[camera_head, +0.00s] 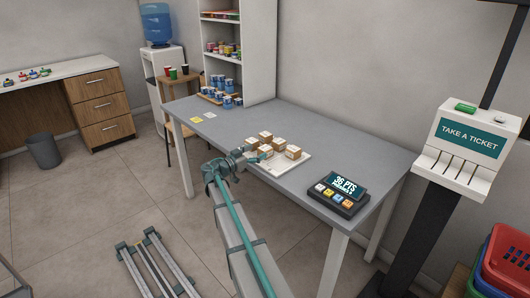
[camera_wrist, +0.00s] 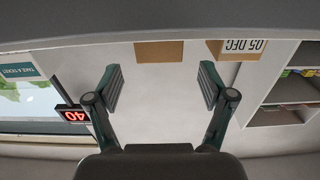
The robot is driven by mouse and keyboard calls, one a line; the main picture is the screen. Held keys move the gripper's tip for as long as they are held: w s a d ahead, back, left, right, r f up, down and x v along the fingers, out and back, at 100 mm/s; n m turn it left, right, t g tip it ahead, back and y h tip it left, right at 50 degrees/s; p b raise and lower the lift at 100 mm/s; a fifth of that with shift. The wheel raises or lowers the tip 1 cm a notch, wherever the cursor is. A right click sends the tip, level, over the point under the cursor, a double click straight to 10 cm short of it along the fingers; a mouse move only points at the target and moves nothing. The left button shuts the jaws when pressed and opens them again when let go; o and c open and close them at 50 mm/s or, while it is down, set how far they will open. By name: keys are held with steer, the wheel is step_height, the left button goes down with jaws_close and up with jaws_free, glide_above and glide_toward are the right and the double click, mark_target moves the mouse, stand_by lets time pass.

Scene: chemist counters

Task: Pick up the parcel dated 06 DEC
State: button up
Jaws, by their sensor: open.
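Several small cardboard parcels (camera_head: 279,145) stand close together on a white board (camera_head: 302,162) on the grey table; their dates are too small to read in the head view. My gripper (camera_head: 247,154) is beside the parcels at the board's near left side. In the wrist view my gripper (camera_wrist: 160,86) is open, with nothing between its fingers. A plain parcel face (camera_wrist: 158,52) shows above the gap. A second parcel (camera_wrist: 236,49) at upper right has an upside-down label that seems to read 05 DEC. I cannot make out a 06 DEC label.
The grey table (camera_head: 330,160) also holds a keypad display (camera_head: 342,192) at right, blue-and-white cans (camera_head: 222,92) and small yellow and white notes (camera_head: 196,120) at left. A white shelf (camera_head: 252,50) stands behind. A ticket stand (camera_head: 464,145) is at right. The table's left middle is clear.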

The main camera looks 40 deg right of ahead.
mark_target(261, 150)
steer(key=shift+w+d+f+p, duration=0.1)
steer(key=shift+d+p, duration=0.25)
steer(key=shift+d, duration=1)
steer(key=shift+w+d+f+p, duration=0.1)
steer(key=shift+d+p, duration=0.25)
steer(key=shift+d, duration=1)
steer(key=c, duration=1.3)
